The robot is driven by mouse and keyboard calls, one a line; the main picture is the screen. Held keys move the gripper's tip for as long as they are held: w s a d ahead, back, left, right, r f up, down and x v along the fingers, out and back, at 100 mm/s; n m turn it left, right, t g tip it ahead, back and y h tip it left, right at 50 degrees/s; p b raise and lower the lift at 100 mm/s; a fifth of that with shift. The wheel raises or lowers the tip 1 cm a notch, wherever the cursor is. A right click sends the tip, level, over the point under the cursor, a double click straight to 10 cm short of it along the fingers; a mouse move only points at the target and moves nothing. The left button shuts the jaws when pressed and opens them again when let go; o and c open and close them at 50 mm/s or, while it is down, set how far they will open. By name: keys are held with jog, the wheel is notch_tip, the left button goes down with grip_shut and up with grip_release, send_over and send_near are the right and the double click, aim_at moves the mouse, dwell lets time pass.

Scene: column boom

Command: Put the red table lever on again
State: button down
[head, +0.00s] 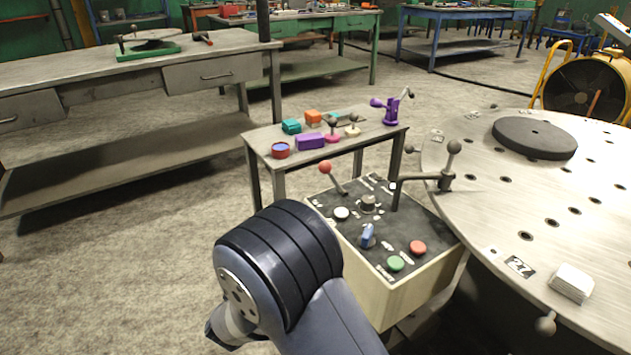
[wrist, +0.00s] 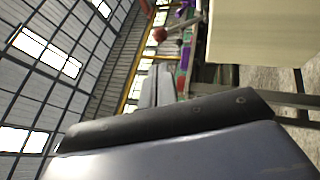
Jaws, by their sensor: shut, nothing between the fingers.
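The red-knobbed lever (head: 325,168) stands tilted at the back left of the black-topped control box (head: 380,225). Its red ball also shows at the top of the wrist view (wrist: 160,34), beside the cream wall of the box (wrist: 255,35). My gripper (wrist: 158,72) shows as grey fingers in the wrist view, closed together with nothing visible between them. It is apart from the lever. In the head view my dark arm covers the lower middle and the fingers are hidden. Which position the lever is set to cannot be told.
The box panel carries a blue switch (head: 367,237), a green button (head: 396,263), a red button (head: 417,247) and a dark crank lever (head: 445,180). A round holed table (head: 590,225) stands close on the right. A small table (head: 270,134) with coloured parts stands behind. Floor at left is clear.

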aim_at(324, 169)
jog(key=shift+w, duration=0.1)
jog(key=b+x, duration=0.1)
jog(key=x, duration=1.2)
jog(key=shift+w+d+r+b, duration=0.2)
jog(key=shift+w+d+b, duration=0.1)
jog(key=shift+b, duration=0.1)
jog(key=shift+r, duration=0.1)
jog(key=shift+w+d+r+m+g+p, duration=0.25)
jog(key=shift+d+r+m+g+p, duration=0.15)
jog(key=shift+r+g+p, duration=0.15)
jog(key=w+d+r+m+g+y+p, duration=0.2)
jog(key=w+d+m+g+y+p, duration=0.2)
jog(key=d, duration=0.5)
jog(key=shift+w+r+g+y+p, duration=0.35)
jog(key=shift+w+g+p, duration=0.8)
jog(key=shift+g+p, duration=0.5)
jog(key=shift+d, duration=0.25)
